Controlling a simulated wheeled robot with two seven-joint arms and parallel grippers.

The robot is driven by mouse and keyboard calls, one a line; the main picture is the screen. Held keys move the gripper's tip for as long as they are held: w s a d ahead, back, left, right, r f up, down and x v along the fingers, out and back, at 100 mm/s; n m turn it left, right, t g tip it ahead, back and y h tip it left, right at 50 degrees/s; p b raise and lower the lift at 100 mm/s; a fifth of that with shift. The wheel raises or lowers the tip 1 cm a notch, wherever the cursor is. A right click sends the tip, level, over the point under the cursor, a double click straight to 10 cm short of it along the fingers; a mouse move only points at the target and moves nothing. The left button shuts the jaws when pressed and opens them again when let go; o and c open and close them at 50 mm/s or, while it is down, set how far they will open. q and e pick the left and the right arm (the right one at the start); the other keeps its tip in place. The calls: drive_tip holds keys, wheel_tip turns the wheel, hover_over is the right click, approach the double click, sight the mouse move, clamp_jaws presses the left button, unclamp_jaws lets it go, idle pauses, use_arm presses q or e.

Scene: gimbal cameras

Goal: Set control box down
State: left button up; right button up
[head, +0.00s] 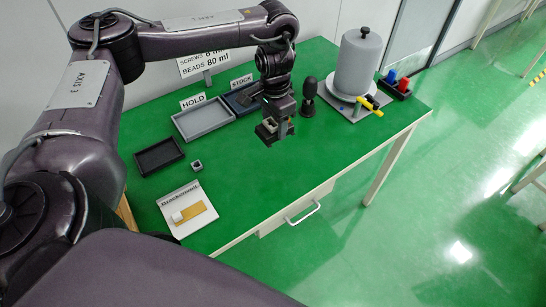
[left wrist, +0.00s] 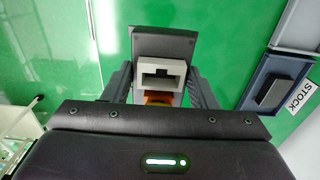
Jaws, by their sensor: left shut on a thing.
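The control box (head: 266,134) appears to be the dark grey box with a pale socket-like part, held at my left gripper (head: 277,122). In the left wrist view the box (left wrist: 165,45) sits between the two fingers of my left gripper (left wrist: 162,80), with the pale grey part facing the camera and an orange part below it. The fingers are shut on its sides. It is over the green table (head: 250,165), right of the STOCK tray (head: 229,105); I cannot tell if its underside touches the table. My right gripper is not in view.
A grey HOLD tray (head: 203,131), a black tray (head: 147,168), a small cube (head: 196,165) and a printed board (head: 172,225) lie left. A black knobbed object (head: 308,90) and a grey cylinder (head: 361,68) stand right. The table's front middle is clear.

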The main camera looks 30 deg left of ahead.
use_arm(q)
drive_tip(key=b, duration=0.4)
hover_over(274, 165)
wheel_tip(274, 165, down, 11)
drive_tip(key=shift+f, duration=0.2)
wheel_tip(274, 165, down, 3)
drive_tip(key=shift+s+f+b, duration=0.1)
drive_tip(key=shift+b, duration=0.3)
drive_tip(key=shift+f, duration=0.15)
drive_tip(key=o, duration=1)
drive_tip(key=shift+f, duration=0.1)
drive_tip(key=shift+o, duration=0.2)
